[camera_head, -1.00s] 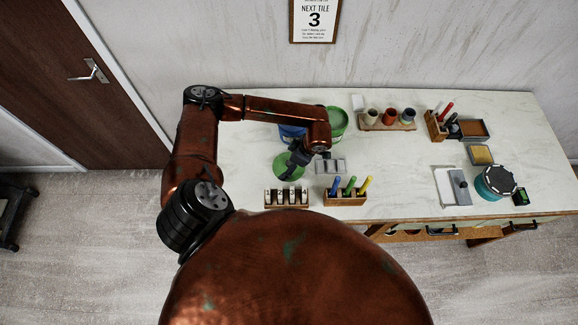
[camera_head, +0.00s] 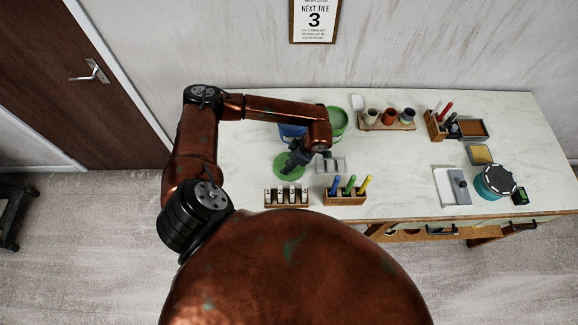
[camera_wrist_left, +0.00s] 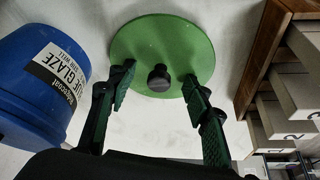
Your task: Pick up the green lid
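The green lid (camera_head: 284,175) is a round disc lying on the pale table in front of the blue and green tubs. My left gripper (camera_head: 289,168) is over the lid in the head view. In the left wrist view my left gripper (camera_wrist_left: 158,80) is open, with one finger on each side of the knob and a gap to it on both sides. I cannot tell how high the fingertips are above the lid. My right gripper is not in view.
A blue glaze tub (camera_wrist_left: 45,80) stands close to the left finger's side. A numbered wooden rack (camera_head: 287,205) and a pen block (camera_head: 345,197) stand near the table's front edge. A green tub (camera_head: 338,122) is behind. Free table lies right of the grey tray (camera_head: 331,165).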

